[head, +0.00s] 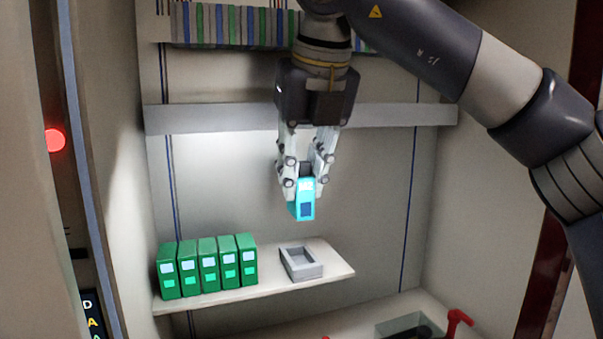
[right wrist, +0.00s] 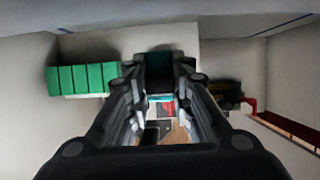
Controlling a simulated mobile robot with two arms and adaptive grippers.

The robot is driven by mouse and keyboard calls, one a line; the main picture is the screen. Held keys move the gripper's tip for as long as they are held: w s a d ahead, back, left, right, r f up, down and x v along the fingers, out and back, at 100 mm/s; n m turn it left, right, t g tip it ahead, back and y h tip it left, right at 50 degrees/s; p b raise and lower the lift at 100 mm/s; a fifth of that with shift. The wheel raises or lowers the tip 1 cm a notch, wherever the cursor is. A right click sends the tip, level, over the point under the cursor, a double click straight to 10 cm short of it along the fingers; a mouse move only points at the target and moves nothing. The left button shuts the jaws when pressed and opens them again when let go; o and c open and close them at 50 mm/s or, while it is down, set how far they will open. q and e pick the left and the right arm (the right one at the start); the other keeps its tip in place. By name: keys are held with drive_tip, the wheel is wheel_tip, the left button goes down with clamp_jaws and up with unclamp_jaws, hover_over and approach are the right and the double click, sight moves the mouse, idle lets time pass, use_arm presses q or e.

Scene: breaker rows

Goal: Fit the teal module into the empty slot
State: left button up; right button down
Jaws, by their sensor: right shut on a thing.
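The teal module (head: 303,203) is held in my right gripper (head: 304,180), which points down and is shut on it. The module hangs in the air above the shelf, upright or slightly tilted, clear of everything below. In the right wrist view a dark teal shape (right wrist: 160,66) shows between the fingers, mostly in shadow. The empty slot (head: 301,263) is a small grey open-topped frame on the shelf, below the module and apart from it. In the right wrist view the gripper hides the slot. My left gripper is not in view.
Several green modules (head: 207,267) stand in a row on the shelf (head: 335,275), left of the slot, with a gap between. A grey rail (head: 210,117) crosses the back wall. A red handle (head: 456,322) and a dark recess are at lower right. Cabinet walls close both sides.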

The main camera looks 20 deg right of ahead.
sight(303, 218)
drive_tip(key=shift+w+f+b, duration=0.1)
drive_tip(key=shift+f+b, duration=2.15)
drive_tip(key=shift+f, duration=0.55)
drive_tip(key=shift+f+b, duration=1.2)
drive_tip(key=shift+f, duration=0.15)
drive_tip(key=c, duration=1.3)
unclamp_jaws()
drive_tip(key=shift+r, duration=0.1)
drive_tip(key=v, duration=1.2)
